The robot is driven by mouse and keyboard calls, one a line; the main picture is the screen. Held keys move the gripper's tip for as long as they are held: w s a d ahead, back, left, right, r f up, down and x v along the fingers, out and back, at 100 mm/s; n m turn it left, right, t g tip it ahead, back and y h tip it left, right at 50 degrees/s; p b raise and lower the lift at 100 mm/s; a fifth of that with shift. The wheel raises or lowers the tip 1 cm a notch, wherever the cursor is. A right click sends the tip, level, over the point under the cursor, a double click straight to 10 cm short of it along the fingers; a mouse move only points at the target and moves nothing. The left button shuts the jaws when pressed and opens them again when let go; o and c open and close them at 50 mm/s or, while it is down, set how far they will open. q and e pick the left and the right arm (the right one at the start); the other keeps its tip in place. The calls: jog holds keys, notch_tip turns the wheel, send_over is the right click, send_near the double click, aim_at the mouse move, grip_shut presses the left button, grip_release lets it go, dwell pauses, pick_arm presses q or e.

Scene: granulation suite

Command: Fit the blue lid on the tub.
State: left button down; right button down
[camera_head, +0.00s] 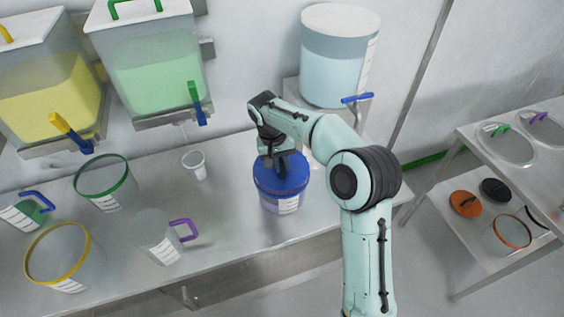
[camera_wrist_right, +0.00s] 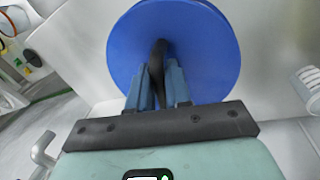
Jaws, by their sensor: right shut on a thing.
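The blue lid (camera_head: 268,183) is a round disc at the top of the tub (camera_head: 285,204), which stands on the steel bench and carries a white label. My right gripper (camera_head: 278,165) points down over the lid. In the right wrist view, the gripper (camera_wrist_right: 158,85) is shut on the dark handle of the blue lid (camera_wrist_right: 205,45). The lid looks level and lined up with the tub's rim. I cannot tell whether it is fully seated or just above, and the tub is hidden behind it in the wrist view. My left gripper is out of view.
The bench (camera_head: 235,225) holds a small white cup (camera_head: 195,165), a purple-handled jug (camera_head: 160,238), and green-rimmed (camera_head: 105,185) and yellow-rimmed (camera_head: 62,255) containers. Dispensers with yellow, green and pale blue (camera_head: 332,75) contents stand behind. A steel rack (camera_head: 480,150) is at right.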

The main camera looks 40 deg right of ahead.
aim_at(273, 172)
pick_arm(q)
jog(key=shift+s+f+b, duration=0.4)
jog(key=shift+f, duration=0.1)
pick_arm(e)
jog(key=shift+f, duration=1.05)
jog(key=c, duration=1)
grip_release()
pick_arm(q)
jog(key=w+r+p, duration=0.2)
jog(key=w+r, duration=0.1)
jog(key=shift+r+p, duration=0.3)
jog(key=shift+p, duration=0.1)
pick_arm(e)
jog(key=r, duration=0.4)
jog(key=w+a+r, duration=0.1)
jog(key=r, duration=0.3)
jog(key=a+r, duration=0.1)
jog(key=r, duration=0.4)
jog(key=shift+w+a+r, duration=0.1)
jog(key=shift+w+a, duration=0.05)
jog(key=shift+w, duration=0.05)
